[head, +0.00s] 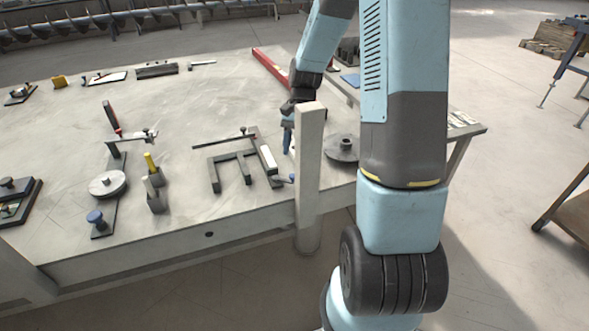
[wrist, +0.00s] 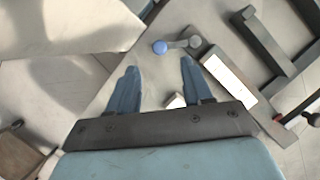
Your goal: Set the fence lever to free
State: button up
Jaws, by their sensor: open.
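The fence lever (wrist: 178,44) is a short grey arm with a blue ball knob at its left end in the wrist view. Its blue knob (head: 292,178) shows in the head view at the table's front edge, partly hidden by the pale post. The lever sits beside a dark grey fence frame (wrist: 272,50) that carries a white plate (wrist: 229,75); the frame also shows in the head view (head: 214,175). My gripper (wrist: 160,67) is open and empty, its blue fingers pointing toward the knob but apart from it. In the head view my gripper (head: 287,135) is partly behind the post.
A pale upright post (head: 308,165) stands at the table's front edge, close to my arm. A grey round disc (head: 343,148) lies right of it. Clamps and a yellow-handled tool (head: 151,162) stand on the left. The table's middle (head: 190,110) is largely clear.

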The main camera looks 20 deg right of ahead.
aim_at(293, 175)
jog(key=x, duration=0.6)
jog(key=shift+s+a+f, duration=0.1)
jog(key=shift+f, duration=0.3)
grip_shut()
dwell(0.4)
